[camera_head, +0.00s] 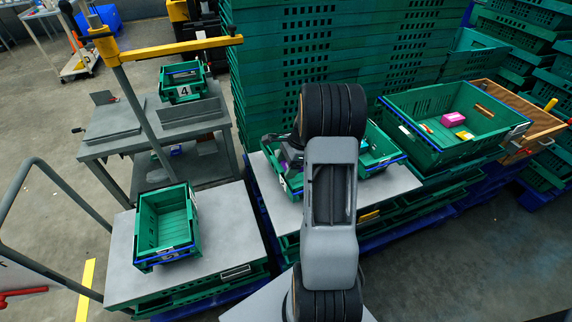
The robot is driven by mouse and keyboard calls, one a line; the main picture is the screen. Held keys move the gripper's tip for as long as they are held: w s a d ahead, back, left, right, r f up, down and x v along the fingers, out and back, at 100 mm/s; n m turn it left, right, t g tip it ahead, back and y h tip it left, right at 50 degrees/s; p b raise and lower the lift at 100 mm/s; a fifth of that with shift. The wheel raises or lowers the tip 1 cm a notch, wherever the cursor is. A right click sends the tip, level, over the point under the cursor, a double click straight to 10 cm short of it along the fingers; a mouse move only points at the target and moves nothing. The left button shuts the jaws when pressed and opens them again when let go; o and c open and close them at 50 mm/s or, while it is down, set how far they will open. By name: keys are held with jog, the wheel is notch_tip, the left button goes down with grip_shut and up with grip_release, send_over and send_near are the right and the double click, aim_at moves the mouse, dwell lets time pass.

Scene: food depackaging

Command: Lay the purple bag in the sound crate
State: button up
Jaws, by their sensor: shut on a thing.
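My gripper (283,148) shows just left of my arm, over the green crate (380,166) on the middle grey table. It is shut on the purple bag (292,156), of which only a small purple patch shows. My arm hides the middle of this crate and much of the bag, so I cannot tell whether the bag touches the crate. A small empty green crate (143,228) stands on the left grey platform. Another green crate (171,96), marked 4, stands on the grey workbench. I cannot tell which crate is the sound one.
A large green crate (424,158) at the right holds a pink box (453,119) and other small items. Tall stacks of green crates (270,60) stand behind. A yellow-topped post (140,120) rises between workbench and left platform. The platform around the small crate is bare.

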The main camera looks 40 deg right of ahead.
jog(key=shift+f, duration=0.4)
jog(key=o, duration=0.8)
jog(key=shift+s+f, duration=0.15)
jog(key=shift+o, duration=0.2)
jog(key=w+a+v, duration=0.1)
jog(key=v, duration=1.2)
jog(key=s+a+r+n+h, duration=0.1)
jog(key=s+a+r+n, duration=0.2)
jog(key=a+n, duration=0.3)
jog(key=s+a+r+n+h, duration=0.2)
jog(key=a+n, duration=0.2)
jog(key=a, duration=0.4)
jog(key=s+a+n+t+h, duration=0.1)
jog(key=s+a+n+t, duration=0.1)
jog(key=s+a+n, duration=0.7)
jog(key=shift+s+f+n, duration=0.35)
jog(key=shift+n, duration=0.75)
jog(key=shift+a, duration=0.15)
